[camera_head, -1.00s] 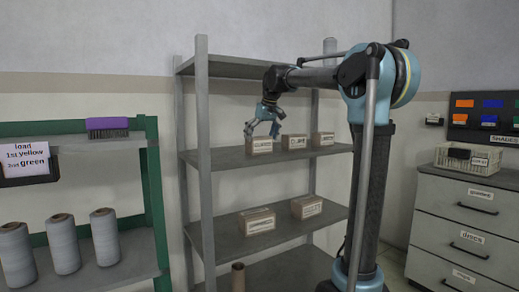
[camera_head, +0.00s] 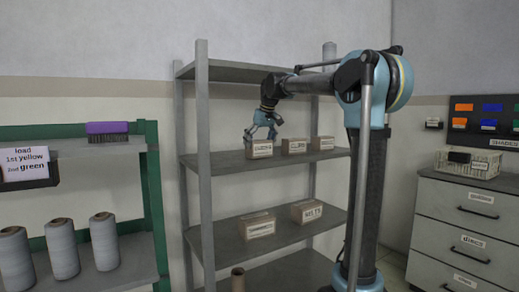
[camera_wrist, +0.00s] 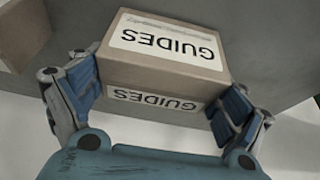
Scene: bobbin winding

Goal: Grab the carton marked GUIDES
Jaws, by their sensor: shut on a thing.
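The carton marked GUIDES (camera_wrist: 165,62) is a brown box with white labels on its top and front. In the wrist view it sits between the two blue-padded fingers of my gripper (camera_wrist: 160,100), which press on its two sides. In the head view the same carton (camera_head: 260,151) is leftmost on the upper-middle shelf (camera_head: 225,163), with my gripper (camera_head: 262,132) on it from above. Whether it is lifted off the shelf is hard to tell.
Two more cartons stand to its right, one close by (camera_head: 295,146) and one farther along (camera_head: 323,143). Two cartons (camera_head: 257,225) (camera_head: 306,211) are on the shelf below. The rack's front left post (camera_head: 203,150) stands left of my gripper.

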